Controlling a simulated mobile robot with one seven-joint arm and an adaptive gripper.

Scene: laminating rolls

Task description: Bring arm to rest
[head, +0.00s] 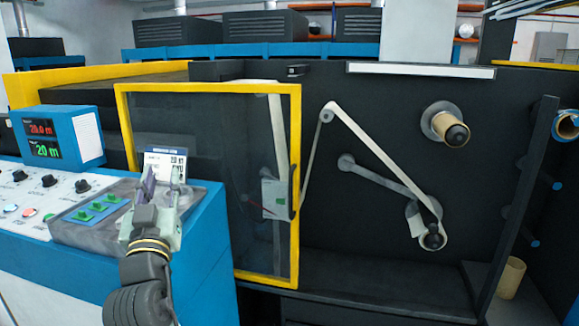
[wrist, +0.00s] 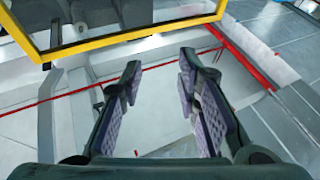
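My gripper (head: 149,190) is at the left in the head view, in front of the blue control console (head: 205,230). Past the fingers, the wrist view shows pale floor with red lines.
A yellow-framed clear door (head: 296,200) stands right of my gripper; its yellow edge also crosses the wrist view's top. A display box (head: 75,135) and a knob panel are at left. Rolls on spindles (head: 445,127) are on the dark machine face. A cardboard core (head: 511,278) stands lower right.

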